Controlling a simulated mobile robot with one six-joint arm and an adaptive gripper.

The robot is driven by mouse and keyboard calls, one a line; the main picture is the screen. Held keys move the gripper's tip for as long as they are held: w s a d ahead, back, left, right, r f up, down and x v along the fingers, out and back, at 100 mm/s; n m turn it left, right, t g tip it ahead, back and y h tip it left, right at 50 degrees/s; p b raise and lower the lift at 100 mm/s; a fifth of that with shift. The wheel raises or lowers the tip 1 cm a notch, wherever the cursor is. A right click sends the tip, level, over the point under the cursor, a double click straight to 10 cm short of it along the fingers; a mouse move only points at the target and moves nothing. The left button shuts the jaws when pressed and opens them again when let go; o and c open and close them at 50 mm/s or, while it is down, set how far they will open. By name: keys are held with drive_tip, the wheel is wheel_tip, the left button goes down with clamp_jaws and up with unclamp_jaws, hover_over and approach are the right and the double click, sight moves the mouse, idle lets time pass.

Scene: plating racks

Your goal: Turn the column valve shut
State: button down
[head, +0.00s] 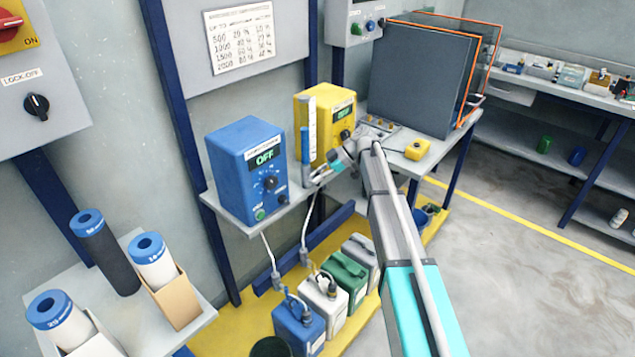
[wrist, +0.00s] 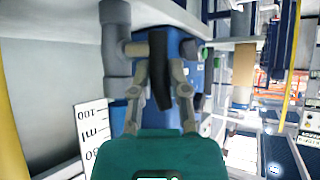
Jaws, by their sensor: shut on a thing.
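The calibration column (head: 308,128), a clear upright tube with a white scale, stands between the blue and yellow units in the head view. In the wrist view its scale (wrist: 92,135) reads 100 ml near the lower left. Grey valve piping (wrist: 117,60) stands at upper left of centre there. A black valve lever (wrist: 158,55) runs up and down in the picture between my fingertips. My gripper (wrist: 159,85) is shut on this lever, one finger on each side. In the head view my gripper (head: 322,177) is at the column's foot, and the lever is hard to make out.
The blue unit (head: 247,170) reading OFF stands left of the column; the yellow unit (head: 333,110) is close behind it. Both are on a grey shelf (head: 233,222). Jugs (head: 297,325) stand below with hoses. A large dark panel (head: 415,75) stands behind. Open floor lies right.

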drive_tip(key=shift+s+d, duration=0.1)
idle(0.3)
drive_tip(key=c, duration=0.6)
unclamp_jaws()
drive_tip(key=shift+c, duration=0.2)
